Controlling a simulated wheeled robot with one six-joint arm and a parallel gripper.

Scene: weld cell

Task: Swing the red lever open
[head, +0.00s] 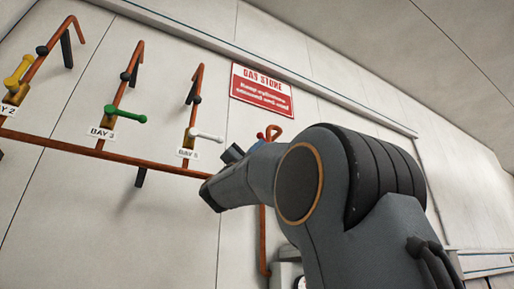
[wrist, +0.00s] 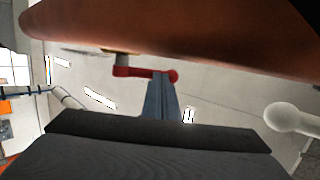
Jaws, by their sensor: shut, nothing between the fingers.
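In the wrist view the red lever (wrist: 145,72) lies roughly level, with a round red knob at its right end. My gripper (wrist: 161,84) is shut and empty. Its grey fingers reach up to the lever's arm, just left of the knob; I cannot tell whether they touch it. In the head view my arm hides most of that spot. Only a small red bit (head: 261,135), perhaps the lever, shows beside the far end of my arm.
A copper pipe (wrist: 180,30) crosses close above in the wrist view. A white ball-ended lever (wrist: 287,117) is at right there. The head view shows yellow (head: 19,71), green (head: 128,115) and white (head: 206,135) levers on wall pipes, left of my arm, and a gas store sign (head: 262,91).

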